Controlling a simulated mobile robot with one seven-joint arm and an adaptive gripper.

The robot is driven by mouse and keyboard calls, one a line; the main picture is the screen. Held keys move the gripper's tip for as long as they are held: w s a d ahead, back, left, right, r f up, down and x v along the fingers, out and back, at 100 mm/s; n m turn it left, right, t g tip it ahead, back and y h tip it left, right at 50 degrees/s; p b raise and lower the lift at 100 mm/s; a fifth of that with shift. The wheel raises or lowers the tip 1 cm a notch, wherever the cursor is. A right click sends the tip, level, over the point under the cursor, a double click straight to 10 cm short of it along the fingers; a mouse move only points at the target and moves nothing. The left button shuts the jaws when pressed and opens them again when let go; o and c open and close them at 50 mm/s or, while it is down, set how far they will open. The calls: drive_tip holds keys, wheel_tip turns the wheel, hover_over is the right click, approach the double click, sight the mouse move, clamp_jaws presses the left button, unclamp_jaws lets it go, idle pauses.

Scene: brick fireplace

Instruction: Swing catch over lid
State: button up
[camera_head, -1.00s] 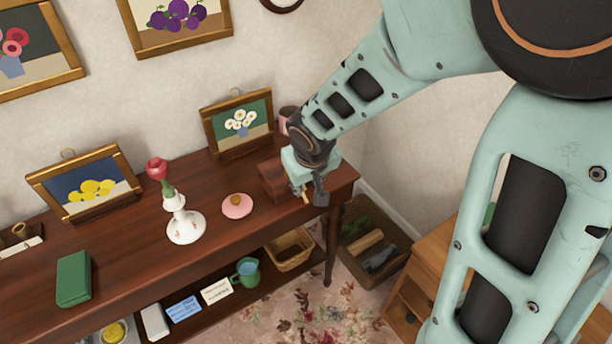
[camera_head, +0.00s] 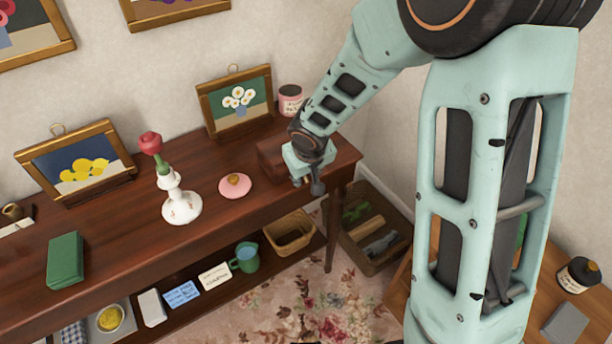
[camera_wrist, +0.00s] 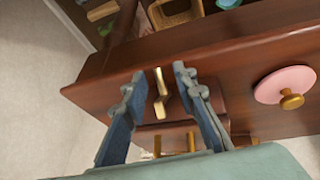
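A dark reddish-brown wooden box (camera_head: 272,158) stands at the right end of the long table, partly hidden by my arm. In the wrist view its lid (camera_wrist: 207,105) is seen from above and looks closed. A slim brass catch (camera_wrist: 161,84) lies at the box's front edge. Two brass pieces (camera_wrist: 190,141) show at the other edge. My gripper (camera_head: 308,184) is over the box. In the wrist view my gripper (camera_wrist: 159,72) is open, with a finger on either side of the catch and visible gaps. Contact with the box cannot be told.
A pink disc with a knob (camera_head: 235,186), a white vase with a red flower (camera_head: 181,206) and a framed flower picture (camera_head: 236,102) stand left of the box. A pink-labelled can (camera_head: 290,100) stands behind it. Baskets (camera_head: 290,234) are below.

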sight(307, 180)
clamp_jaws()
drive_tip(key=shift+a+r+p, duration=0.1)
drive_tip(key=shift+r+p, duration=0.05)
drive_tip(key=shift+p, duration=0.3)
drive_tip(key=shift+r+g+p, duration=0.25)
drive_tip(key=shift+g+p, duration=0.05)
drive_tip(key=shift+p, duration=0.55)
drive_tip(key=r+g+h+p, duration=0.1)
drive_tip(key=p, duration=0.3)
drive_tip(key=shift+a, duration=0.15)
drive_tip(key=g+p, duration=0.1)
drive_tip(key=h+p, duration=0.1)
drive_tip(key=g+p, duration=0.1)
drive_tip(key=shift+w+a+r+n+g+h+p, duration=0.25)
drive_tip(key=shift+w+r+n+g+h+p, duration=0.05)
drive_tip(key=shift+r+h+p, duration=0.1)
drive_tip(key=shift+w+a+r+g+h+p, duration=0.15)
drive_tip(key=shift+g+h+p, duration=0.1)
drive_tip(key=shift+g+h, duration=0.25)
drive_tip(key=shift+w+a+r+g+h+p, duration=0.15)
drive_tip(key=shift+g+h+p, duration=0.15)
drive_tip(key=shift+g, duration=0.4)
